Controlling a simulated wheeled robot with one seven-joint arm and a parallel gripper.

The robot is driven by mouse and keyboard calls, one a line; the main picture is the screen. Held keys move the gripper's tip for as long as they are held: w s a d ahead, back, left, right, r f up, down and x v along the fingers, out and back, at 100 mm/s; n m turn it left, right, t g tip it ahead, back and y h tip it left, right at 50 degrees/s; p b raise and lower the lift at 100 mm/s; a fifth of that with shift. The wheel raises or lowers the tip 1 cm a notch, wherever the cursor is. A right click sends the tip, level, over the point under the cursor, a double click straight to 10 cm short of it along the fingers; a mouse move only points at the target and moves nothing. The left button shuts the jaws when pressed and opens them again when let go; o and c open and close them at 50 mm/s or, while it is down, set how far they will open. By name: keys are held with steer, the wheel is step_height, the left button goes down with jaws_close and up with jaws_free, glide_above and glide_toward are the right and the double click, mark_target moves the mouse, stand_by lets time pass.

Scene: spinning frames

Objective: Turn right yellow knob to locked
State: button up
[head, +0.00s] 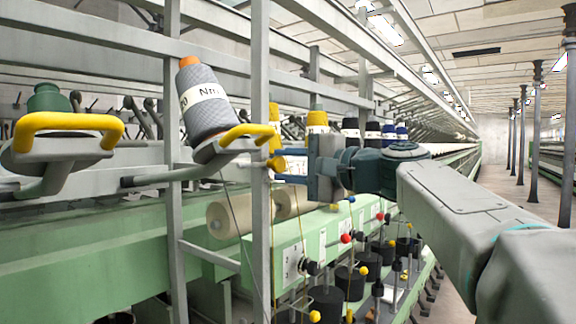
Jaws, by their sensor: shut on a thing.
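The right yellow knob (279,164) sits on the grey upright post, below the right-hand yellow handle. My gripper (288,166) reaches in from the right, its fingers level with the knob. It is shut on the knob, whose yellow end shows at the left of the fingers. The fingers and the post hide part of the knob, so I cannot tell how far it is turned. A yellow bar handle (250,130) is on the bracket under the grey thread cone (205,100). A larger yellow handle (68,124) is on the bracket at the left.
A grey upright post (261,230) stands just left of my gripper. A green machine rail (300,250) with pale rolls (235,215) runs below. More yellow and dark cones stand behind the gripper. An open aisle (535,200) lies at the far right.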

steer(key=o, duration=0.9)
steer(key=shift+o, duration=0.2)
steer(key=shift+d, duration=0.1)
steer(key=b+v, duration=0.2)
steer(key=v, duration=1.1)
steer(key=shift+s+d, duration=0.25)
steer(key=shift+f, duration=0.1)
steer(key=s+a+f+g+h+p, duration=0.1)
steer(key=f+h, duration=0.1)
steer(key=f, duration=0.6)
steer(key=s+f+n+g+h+p, duration=0.1)
steer(key=f+g+h, duration=0.15)
steer(key=f, duration=0.45)
steer(key=s+a+f+g+h+p, duration=0.1)
steer(key=f+h, duration=0.2)
steer(key=f, duration=0.5)
steer(key=s+d+f+n+g+h+p, duration=0.1)
steer(key=s+d+f+n+g+h, duration=0.1)
steer(key=s+f, duration=0.4)
steer(key=s+d+f+n+g+h+p, duration=0.1)
steer(key=s+f+n+h, duration=0.3)
steer(key=f, duration=0.8)
steer(key=shift+s+d+n+g+h+p, duration=0.35)
steer(key=shift+s+d, duration=0.45)
steer(key=shift+s, duration=0.2)
